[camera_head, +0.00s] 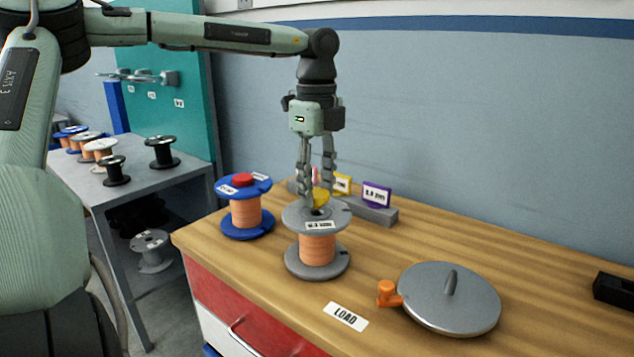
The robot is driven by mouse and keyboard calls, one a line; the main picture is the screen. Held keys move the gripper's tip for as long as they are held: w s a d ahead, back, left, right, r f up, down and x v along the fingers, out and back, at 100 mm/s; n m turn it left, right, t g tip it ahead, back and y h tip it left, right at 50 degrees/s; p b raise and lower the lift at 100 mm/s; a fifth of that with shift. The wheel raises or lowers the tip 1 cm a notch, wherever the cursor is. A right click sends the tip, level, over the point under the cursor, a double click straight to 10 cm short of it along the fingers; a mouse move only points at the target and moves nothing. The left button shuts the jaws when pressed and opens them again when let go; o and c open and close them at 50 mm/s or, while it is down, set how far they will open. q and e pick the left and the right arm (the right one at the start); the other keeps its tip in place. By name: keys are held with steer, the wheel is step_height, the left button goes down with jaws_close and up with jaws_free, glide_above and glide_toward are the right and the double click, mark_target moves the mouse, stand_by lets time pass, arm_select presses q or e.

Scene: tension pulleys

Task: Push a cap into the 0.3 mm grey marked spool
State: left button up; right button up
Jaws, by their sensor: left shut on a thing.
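The grey spool (316,253), wound with orange wire, stands upright on the wooden bench. A white label (320,225) lies on its top flange, too small to read surely. My left gripper (318,198) points down over this spool. It is shut on a yellow cap (320,194), which sits right at the dark centre hole of the top flange. I cannot tell whether the cap touches the hole or how deep it is. A blue spool (246,212) with orange wire stands to the left, with a red cap (242,180) at its centre. My right gripper is out of view.
A grey block (374,214) with pink, yellow and purple tags stands behind the grey spool. A round grey plate with an orange knob (450,300) lies at right, near a LOAD label (346,316). Several spools stand on a side table (135,178) at left.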

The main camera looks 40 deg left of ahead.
mark_target(317, 193)
arm_select(q)
steer(key=shift+f+b, duration=0.15)
steer(key=shift+b, duration=0.2)
steer(key=shift+b, duration=0.4)
stand_by(1.2)
steer(key=shift+f, duration=0.1)
steer(key=shift+f+b, duration=1)
steer(key=shift+f, duration=0.15)
steer(key=shift+s+f, duration=0.15)
steer(key=shift+f, duration=0.05)
steer(key=shift+c, duration=0.9)
steer(key=o, duration=1.1)
steer(key=shift+c, duration=0.2)
steer(key=shift+o, duration=0.4)
steer(key=shift+r, duration=0.1)
